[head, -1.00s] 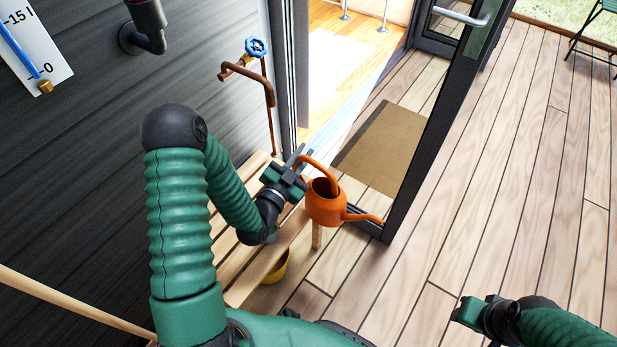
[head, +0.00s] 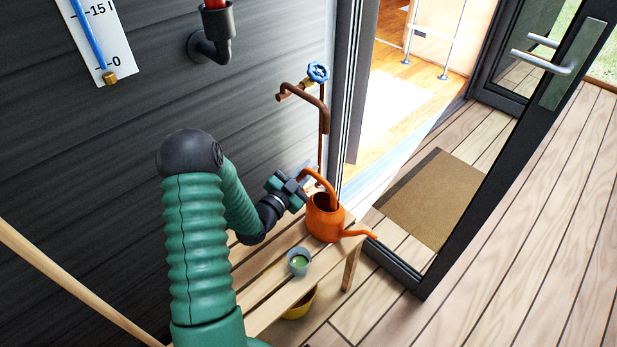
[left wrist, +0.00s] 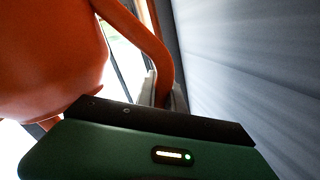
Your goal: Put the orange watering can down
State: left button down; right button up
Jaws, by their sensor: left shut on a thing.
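The orange watering can (head: 324,222) is at the far right end of the slatted wooden bench (head: 262,262), upright, with its spout pointing right past the bench end. I cannot tell whether its base touches the slats. My left gripper (head: 298,186) is shut on the can's handle, on the can's left side. In the left wrist view the orange can body (left wrist: 50,55) and curved handle fill the upper left, above my gripper (left wrist: 165,108). The fingertips are partly hidden by the handle. My right gripper is out of the head view.
A small grey-green cup (head: 299,262) stands on the bench near the can. A yellow pot (head: 300,303) is below the bench. A copper tap with a blue wheel (head: 318,72) is on the dark wall behind. An open glass door (head: 505,150) stands to the right.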

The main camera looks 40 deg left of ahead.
pick_arm(q)
jog(key=shift+f, duration=0.1)
jog(key=c, duration=1.5)
grip_release()
jog(key=shift+o, duration=0.3)
jog(key=s+d+p, duration=0.1)
jog(key=s+p, duration=0.3)
jog(key=s, duration=0.8)
jog(key=shift+d, duration=0.4)
